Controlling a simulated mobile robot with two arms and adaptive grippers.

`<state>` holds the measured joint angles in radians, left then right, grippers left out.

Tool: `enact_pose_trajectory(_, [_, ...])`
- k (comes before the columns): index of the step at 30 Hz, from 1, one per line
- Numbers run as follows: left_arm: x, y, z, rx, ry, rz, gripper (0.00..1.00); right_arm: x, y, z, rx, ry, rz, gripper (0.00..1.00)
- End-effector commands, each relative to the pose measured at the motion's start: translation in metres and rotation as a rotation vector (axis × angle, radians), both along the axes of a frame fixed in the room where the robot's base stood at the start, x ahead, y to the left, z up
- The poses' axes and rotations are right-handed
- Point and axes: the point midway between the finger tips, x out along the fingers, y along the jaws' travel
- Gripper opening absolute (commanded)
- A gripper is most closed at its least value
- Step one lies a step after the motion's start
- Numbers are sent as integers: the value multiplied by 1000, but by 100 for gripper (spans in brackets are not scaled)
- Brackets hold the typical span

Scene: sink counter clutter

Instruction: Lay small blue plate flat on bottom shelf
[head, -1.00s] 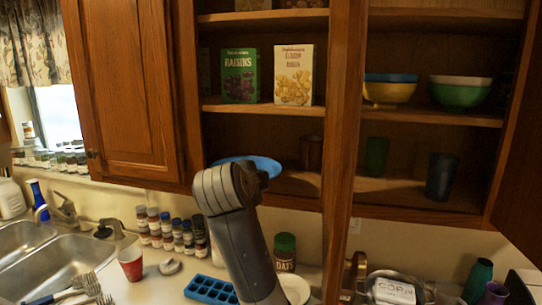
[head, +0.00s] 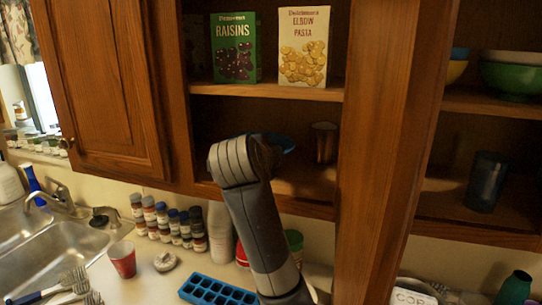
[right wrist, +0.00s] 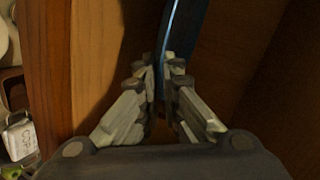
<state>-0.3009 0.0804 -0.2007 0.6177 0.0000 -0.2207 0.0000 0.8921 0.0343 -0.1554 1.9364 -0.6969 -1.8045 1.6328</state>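My right gripper (right wrist: 165,75) is shut on the small blue plate (right wrist: 184,32), which shows nearly edge-on between the fingers in the right wrist view. In the head view my right arm reaches up into the left cabinet bay, and its wrist hides most of the plate. Only a blue edge of the plate (head: 284,142) shows beyond it. The plate is above or at the bottom shelf (head: 305,188); I cannot tell whether it touches the shelf. My left gripper is out of view.
A dark cup (head: 325,142) stands on the bottom shelf right of the plate. A raisins box (head: 234,48) and a pasta box (head: 303,46) stand on the shelf above. A wooden divider (head: 385,150) bounds the bay at right. Spice jars (head: 172,225) line the counter below.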

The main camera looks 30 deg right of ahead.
Motion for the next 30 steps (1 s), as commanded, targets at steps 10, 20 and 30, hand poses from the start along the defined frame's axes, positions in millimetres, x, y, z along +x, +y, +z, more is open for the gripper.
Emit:
enact_pose_trajectory(10, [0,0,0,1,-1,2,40,0,2,2,4,4,4,0])
enact_pose_trajectory(20, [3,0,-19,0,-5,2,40,-1,2,-21,5,12,6,0])
enact_pose_trajectory(30, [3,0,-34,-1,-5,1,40,-1,1,-40,5,11,4,0])
